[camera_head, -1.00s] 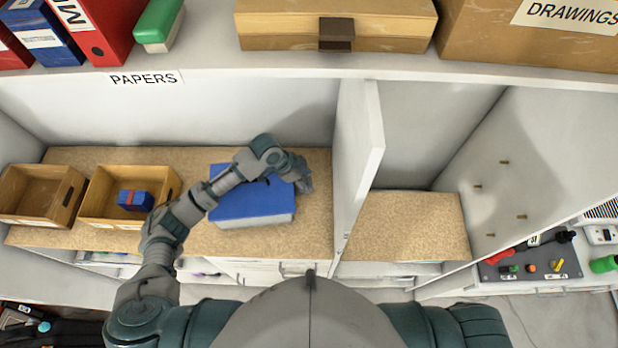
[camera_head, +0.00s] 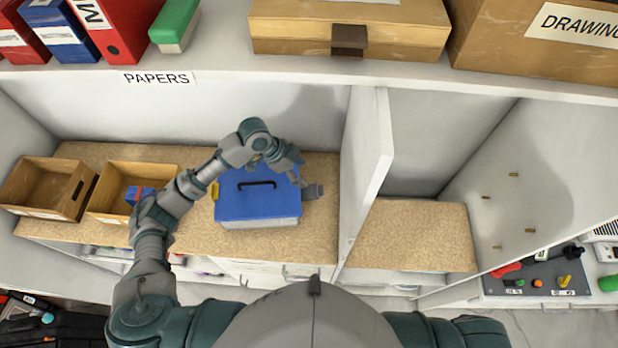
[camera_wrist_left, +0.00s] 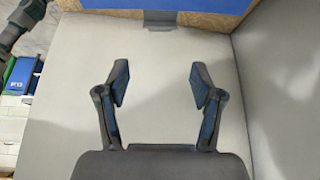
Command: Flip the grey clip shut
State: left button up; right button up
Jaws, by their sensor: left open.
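A blue-lidded box (camera_head: 245,207) with a black handle (camera_head: 257,184) sits on the cork-coloured counter. The grey clip (camera_head: 313,191) sticks outward from the box's right side and looks unfastened. A yellow clip (camera_head: 214,190) is on the left side. My left gripper (camera_head: 298,172) is above the box's right edge, close to the grey clip. In the left wrist view the gripper (camera_wrist_left: 159,82) is open and empty, its two fingers apart. The grey clip (camera_wrist_left: 160,21) shows beyond the fingertips, at the blue lid's edge (camera_wrist_left: 205,5). My right gripper is not in view.
A white divider (camera_head: 366,165) stands right of the box, with a narrow gap of counter between. Two wooden trays (camera_head: 45,190) (camera_head: 107,205) stand at the left, the nearer one holding a blue-and-red item (camera_head: 140,194). A shelf (camera_head: 300,72) runs above.

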pick_arm(q)
jog(key=v, duration=0.3)
dwell(0.6)
